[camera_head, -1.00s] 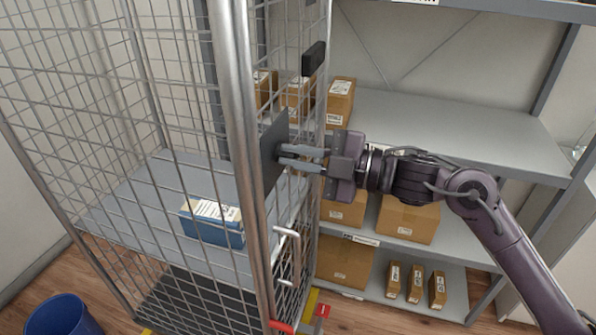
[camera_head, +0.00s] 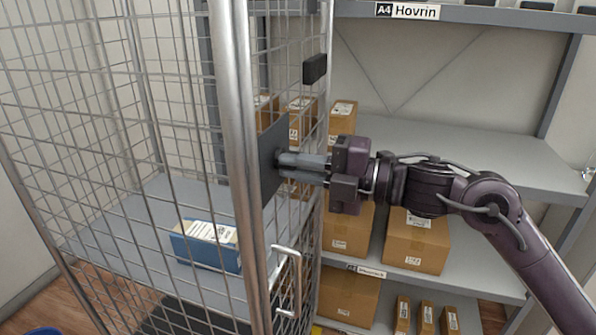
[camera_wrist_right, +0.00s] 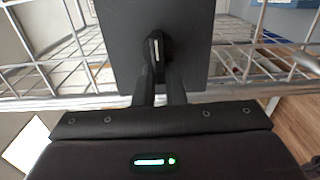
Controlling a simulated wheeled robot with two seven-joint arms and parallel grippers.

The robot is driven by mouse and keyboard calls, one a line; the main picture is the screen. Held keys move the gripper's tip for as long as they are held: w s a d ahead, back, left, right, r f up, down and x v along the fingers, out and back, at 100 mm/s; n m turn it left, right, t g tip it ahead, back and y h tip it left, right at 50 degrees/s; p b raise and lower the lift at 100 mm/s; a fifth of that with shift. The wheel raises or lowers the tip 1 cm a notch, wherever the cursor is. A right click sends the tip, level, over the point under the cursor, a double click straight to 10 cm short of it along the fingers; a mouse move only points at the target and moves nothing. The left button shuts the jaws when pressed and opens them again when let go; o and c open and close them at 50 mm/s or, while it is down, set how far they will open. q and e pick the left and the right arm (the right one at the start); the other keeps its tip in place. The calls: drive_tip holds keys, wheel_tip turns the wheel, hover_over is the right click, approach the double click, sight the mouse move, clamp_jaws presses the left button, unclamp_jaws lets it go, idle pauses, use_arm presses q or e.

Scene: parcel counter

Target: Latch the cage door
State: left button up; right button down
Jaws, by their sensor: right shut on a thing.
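The wire cage (camera_head: 236,120) stands at the left and middle of the head view, with its door side turned toward the right. A dark flat latch plate (camera_head: 268,150) sits on the door by the thick front post, and it fills the upper middle of the right wrist view (camera_wrist_right: 118,45). My right gripper (camera_head: 284,163) comes in from the right and is shut on a small latch knob at the plate. In the right wrist view the two fingers close around this dark knob (camera_wrist_right: 154,48). My left gripper is not in view.
A blue box (camera_head: 205,250) with a white label lies on the cage shelf. A white handle (camera_head: 288,280) is below the plate. Grey shelving (camera_head: 465,150) with several cardboard boxes (camera_head: 415,240) stands behind my right arm. A blue bin (camera_head: 45,331) shows at the lower left.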

idle(0.3)
drive_tip(key=c, duration=1.5)
unclamp_jaws()
drive_tip(key=shift+d, duration=0.1)
